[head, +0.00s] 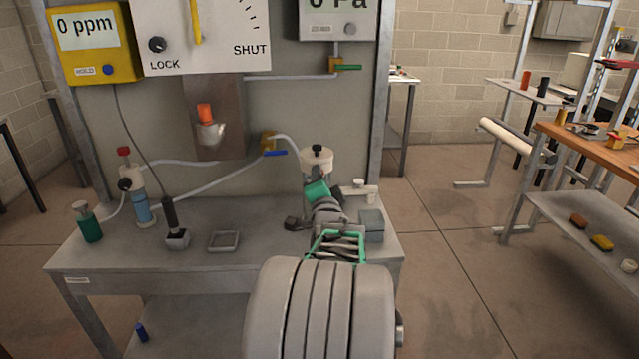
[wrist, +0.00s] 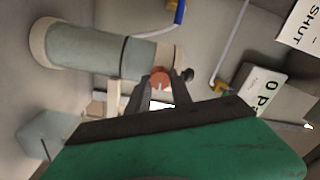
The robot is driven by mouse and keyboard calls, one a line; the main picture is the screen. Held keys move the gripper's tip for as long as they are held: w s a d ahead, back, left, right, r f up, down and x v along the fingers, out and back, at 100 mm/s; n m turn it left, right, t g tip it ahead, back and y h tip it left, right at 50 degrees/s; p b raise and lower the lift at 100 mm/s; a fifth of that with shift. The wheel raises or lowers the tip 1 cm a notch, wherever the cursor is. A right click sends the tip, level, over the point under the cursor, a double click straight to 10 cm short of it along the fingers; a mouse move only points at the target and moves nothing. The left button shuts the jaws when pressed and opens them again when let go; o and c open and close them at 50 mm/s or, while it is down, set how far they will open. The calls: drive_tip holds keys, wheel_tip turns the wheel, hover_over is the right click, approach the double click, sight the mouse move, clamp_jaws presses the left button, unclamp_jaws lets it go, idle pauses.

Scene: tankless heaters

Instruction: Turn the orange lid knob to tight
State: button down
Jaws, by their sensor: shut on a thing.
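In the wrist view a round orange knob (wrist: 160,77) sits beside the pale lid (wrist: 169,55) of a grey-green cylindrical vessel (wrist: 80,48), which appears on its side there. My gripper (wrist: 161,84) has its two dark fingers closed on the orange knob, one on each side. A small black knob (wrist: 187,75) lies just beyond the fingertips. In the head view my gripper (head: 317,188) is at the front of the vessel with a white lid and black top (head: 317,160) at the bench's right end. My gripper hides the knob there, so its turn angle cannot be told.
The metal bench (head: 120,255) carries a blue bottle (head: 141,208), a green bottle (head: 88,224), a probe stand (head: 176,236) and a square frame (head: 223,240). A grey block (head: 371,223) stands right of my gripper. A hose with a blue-handled valve (head: 275,153) runs behind.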

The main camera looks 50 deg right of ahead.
drive_tip(key=m+b, duration=0.1)
drive_tip(key=m, duration=0.5)
drive_tip(key=shift+f, duration=0.15)
drive_tip(key=shift+m, duration=0.3)
drive_tip(key=c, duration=1.1)
unclamp_jaws()
drive_tip(key=shift+c, duration=0.2)
drive_tip(key=v, duration=0.8)
drive_tip(key=shift+b, duration=0.3)
